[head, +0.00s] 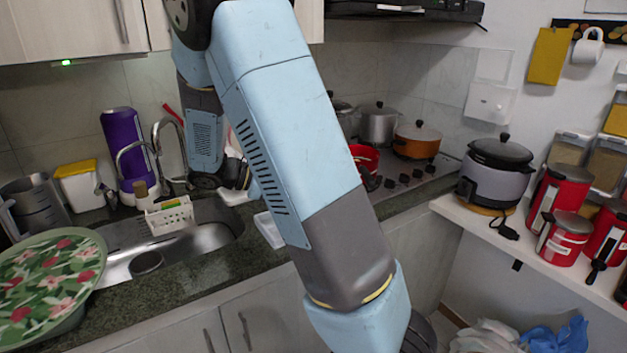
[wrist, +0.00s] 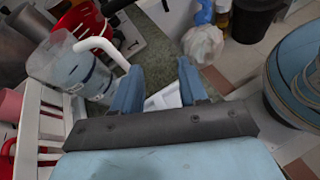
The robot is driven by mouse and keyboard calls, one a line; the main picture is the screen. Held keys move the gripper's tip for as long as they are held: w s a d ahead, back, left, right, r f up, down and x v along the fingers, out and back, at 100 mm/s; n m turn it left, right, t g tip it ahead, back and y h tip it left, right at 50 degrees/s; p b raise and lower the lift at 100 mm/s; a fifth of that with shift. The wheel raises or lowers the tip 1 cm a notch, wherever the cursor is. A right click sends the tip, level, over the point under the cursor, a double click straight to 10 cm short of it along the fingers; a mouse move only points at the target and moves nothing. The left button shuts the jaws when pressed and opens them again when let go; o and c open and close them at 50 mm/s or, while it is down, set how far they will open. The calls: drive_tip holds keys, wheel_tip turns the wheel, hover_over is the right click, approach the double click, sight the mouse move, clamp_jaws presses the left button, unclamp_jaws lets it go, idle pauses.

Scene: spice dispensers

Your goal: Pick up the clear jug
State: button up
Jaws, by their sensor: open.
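The clear jug (wrist: 65,72) with a white handle (wrist: 105,48) is at the left of the wrist view. It looks upturned or tilted; I cannot tell exactly. My gripper (wrist: 158,78) is open, with its two blue fingers apart and nothing seen between them but the background. The jug lies to the left of the left finger, with its handle reaching close to that finger. I cannot tell whether they touch. In the head view my arm covers the middle of the counter, and I cannot make out the jug or fingertips there.
In the wrist view, a white rack (wrist: 42,125) is beside the jug and a red colander (wrist: 82,18) is beyond it. In the head view, a sink (head: 190,248), a green floral plate (head: 50,275) and a stove with pots (head: 417,140) share the counter.

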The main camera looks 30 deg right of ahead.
drive_tip(key=w+a+f+n+t+h, duration=0.1)
drive_tip(key=w+a+f+n+h, duration=0.1)
drive_tip(key=w+n+h, duration=0.3)
drive_tip(key=shift+m, duration=0.6)
drive_tip(key=shift+s+d, duration=0.15)
drive_tip(key=shift+d, duration=3.25)
drive_tip(key=shift+s+d, duration=0.15)
drive_tip(key=shift+d, duration=3.2)
drive_tip(key=shift+c, duration=0.3)
clamp_jaws()
